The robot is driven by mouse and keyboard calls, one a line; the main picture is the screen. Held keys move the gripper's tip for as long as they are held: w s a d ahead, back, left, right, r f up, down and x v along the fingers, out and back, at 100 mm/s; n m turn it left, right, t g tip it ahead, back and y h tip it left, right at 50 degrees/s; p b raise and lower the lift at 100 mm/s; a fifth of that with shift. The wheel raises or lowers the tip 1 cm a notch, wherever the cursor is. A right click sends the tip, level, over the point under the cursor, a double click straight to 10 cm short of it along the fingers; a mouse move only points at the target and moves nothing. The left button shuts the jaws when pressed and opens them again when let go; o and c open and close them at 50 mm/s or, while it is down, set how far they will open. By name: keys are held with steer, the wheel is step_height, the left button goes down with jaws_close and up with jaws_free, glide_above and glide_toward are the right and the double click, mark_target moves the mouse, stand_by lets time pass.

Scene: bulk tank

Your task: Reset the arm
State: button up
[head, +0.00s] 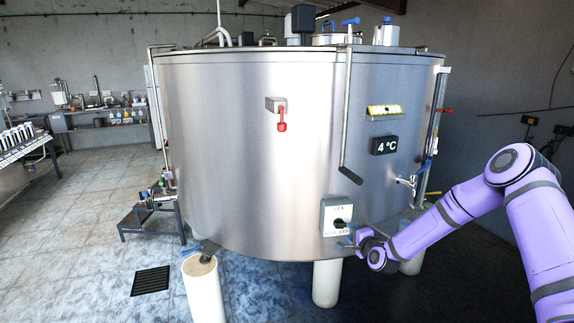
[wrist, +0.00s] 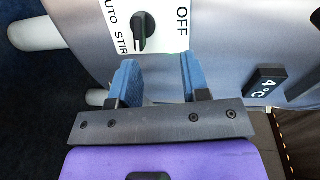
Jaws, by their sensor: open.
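My arm (head: 425,228) reaches in from the right to the lower front of the steel bulk tank (head: 225,150). My gripper (wrist: 160,80) is open, its two blue fingers apart with nothing between them. In the head view my gripper (head: 350,235) is small and partly blends with the switch panel (head: 328,212). The wrist view shows the white panel close ahead of the fingers, lettered AUTO, STIR and OFF, with a black knob (wrist: 143,32). The fingers look apart from the knob; whether they touch the panel I cannot tell.
A 4 °C display (head: 384,146) and a tap (head: 408,181) are on the tank above my forearm. A long bent handle (head: 348,160) hangs down its front. White legs (head: 327,284) stand below. The tiled floor at left is mostly clear around a drain grate (head: 151,280).

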steer(key=s+d+r+n+g+h, duration=0.15)
steer(key=s+r+n, duration=0.35)
steer(key=r, duration=0.5)
steer(key=s+r+n+g+h, duration=0.1)
steer(key=s+r+n+g, duration=0.2)
steer(key=s+r, duration=0.6)
steer(key=s+d+r+n+g+h, duration=0.1)
steer(key=s+r+n+g, duration=0.3)
steer(key=r, duration=0.7)
steer(key=s+d+r, duration=0.1)
steer(key=s+r, duration=0.2)
steer(key=s, duration=0.8)
steer(key=s+r+n+g, duration=0.1)
steer(key=s+r, duration=0.2)
steer(key=s, duration=0.9)
steer(key=s+d+r+n+g+h, duration=0.1)
steer(key=s+r, duration=0.2)
steer(key=s, duration=0.8)
steer(key=shift+s+d, duration=0.3)
